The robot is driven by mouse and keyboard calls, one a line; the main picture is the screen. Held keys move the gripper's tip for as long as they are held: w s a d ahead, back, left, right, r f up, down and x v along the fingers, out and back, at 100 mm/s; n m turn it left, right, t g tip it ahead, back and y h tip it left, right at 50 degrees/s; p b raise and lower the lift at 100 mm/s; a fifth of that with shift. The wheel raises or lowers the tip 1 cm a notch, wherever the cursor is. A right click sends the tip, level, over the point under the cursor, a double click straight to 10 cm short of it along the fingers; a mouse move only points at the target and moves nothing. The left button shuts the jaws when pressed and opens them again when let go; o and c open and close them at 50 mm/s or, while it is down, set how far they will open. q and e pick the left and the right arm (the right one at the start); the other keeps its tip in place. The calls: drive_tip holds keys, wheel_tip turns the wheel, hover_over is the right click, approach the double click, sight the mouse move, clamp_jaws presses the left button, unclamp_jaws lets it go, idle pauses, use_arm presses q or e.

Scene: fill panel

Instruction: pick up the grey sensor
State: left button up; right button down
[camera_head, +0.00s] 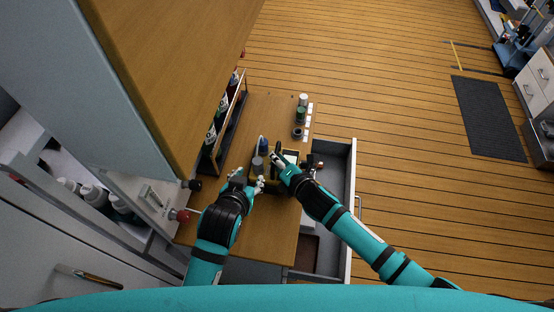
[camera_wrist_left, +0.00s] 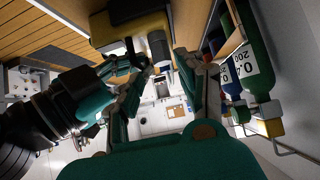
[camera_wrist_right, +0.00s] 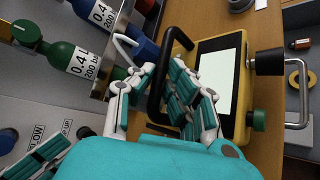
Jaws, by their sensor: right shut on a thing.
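A grey cylinder (camera_head: 257,164), which looks like the grey sensor, stands beside the yellow instrument on the wooden worktop in the head view. In the left wrist view the grey cylinder (camera_wrist_left: 158,46) is just beyond my left fingertips, by the yellow and black body. My left gripper (camera_wrist_left: 163,66) is open, its fingers apart with nothing visibly clamped. The yellow instrument (camera_wrist_right: 243,105) has a pale screen and a black handle (camera_wrist_right: 156,85). My right gripper (camera_wrist_right: 165,92) is shut on that handle. The arms partly hide the instrument in the head view.
An open drawer (camera_head: 348,190) lies right of the worktop (camera_head: 268,225). A rack of gas bottles (camera_wrist_right: 68,58) stands on the left. Small containers (camera_head: 301,114) are at the worktop's far right edge.

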use_arm(q)
drive_tip(key=shift+w, duration=0.1)
drive_tip(key=shift+c, duration=0.3)
use_arm(e)
drive_tip(key=shift+s, duration=0.1)
use_arm(q)
drive_tip(key=r+g+y, duration=0.1)
drive_tip(key=r+g, duration=0.1)
drive_tip(key=g, duration=0.4)
hover_over(258, 161)
drive_tip(key=s, duration=0.2)
drive_tip(key=shift+a+x, duration=0.15)
drive_tip(key=shift+x, duration=1.7)
drive_tip(key=shift+a+x, duration=0.15)
drive_tip(key=shift+x, duration=1.65)
drive_tip(key=shift+s+f, duration=0.1)
drive_tip(key=shift+s, duration=0.05)
drive_tip(key=c, duration=0.7)
